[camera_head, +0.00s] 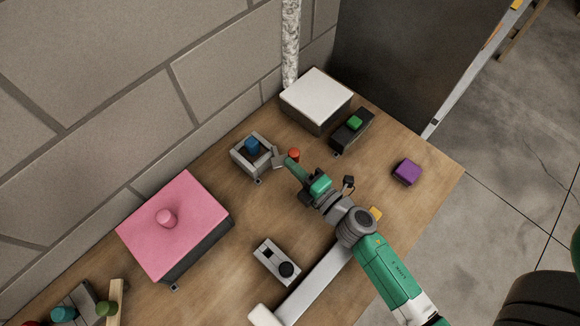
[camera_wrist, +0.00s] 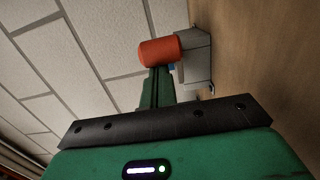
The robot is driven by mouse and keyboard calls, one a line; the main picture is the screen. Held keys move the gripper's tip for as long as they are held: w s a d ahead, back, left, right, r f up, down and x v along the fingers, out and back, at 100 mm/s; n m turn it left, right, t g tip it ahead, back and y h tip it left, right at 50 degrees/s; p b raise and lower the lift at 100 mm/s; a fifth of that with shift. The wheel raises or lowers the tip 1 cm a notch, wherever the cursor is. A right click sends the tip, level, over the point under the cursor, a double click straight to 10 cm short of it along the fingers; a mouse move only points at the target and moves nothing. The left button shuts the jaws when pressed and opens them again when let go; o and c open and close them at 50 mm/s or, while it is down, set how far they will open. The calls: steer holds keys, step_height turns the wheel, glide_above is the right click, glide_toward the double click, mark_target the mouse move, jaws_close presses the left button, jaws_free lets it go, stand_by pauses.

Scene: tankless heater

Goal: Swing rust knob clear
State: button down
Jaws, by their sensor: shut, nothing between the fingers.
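The rust knob (camera_head: 294,154) is a small orange-red cylinder beside the grey box (camera_head: 240,162) with a blue knob (camera_head: 251,144) in its top. In the wrist view the rust knob (camera_wrist: 160,52) stands directly beyond my fingertips, with the grey box (camera_wrist: 196,62) close behind it on the right. My gripper (camera_head: 291,162) is shut and empty, its tip at or very near the knob. I cannot tell whether they touch. The fingers (camera_wrist: 157,88) partly hide the knob's lower part, and a little blue shows behind it.
A white-topped box (camera_head: 317,92) and a dark box with a green button (camera_head: 354,122) stand behind to the right. A purple block (camera_head: 406,171) sits near the right table edge. A pink-topped box (camera_head: 175,220) stands left, and a black-knobbed slider (camera_head: 272,256) in front.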

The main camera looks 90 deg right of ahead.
steer(key=shift+s+d+f, duration=0.1)
steer(key=shift+s+d, duration=0.15)
steer(key=shift+s, duration=0.15)
stand_by(0.3)
step_height(320, 180, up, 5)
steer(key=p, duration=0.3)
steer(key=s+a+b, duration=0.1)
steer(key=s+a, duration=0.2)
steer(key=a, duration=0.4)
steer(key=s+a+b, duration=0.1)
steer(key=s+a, duration=0.2)
steer(key=a, duration=0.4)
steer(key=shift+s+a, duration=0.2)
steer(key=shift+a, duration=0.2)
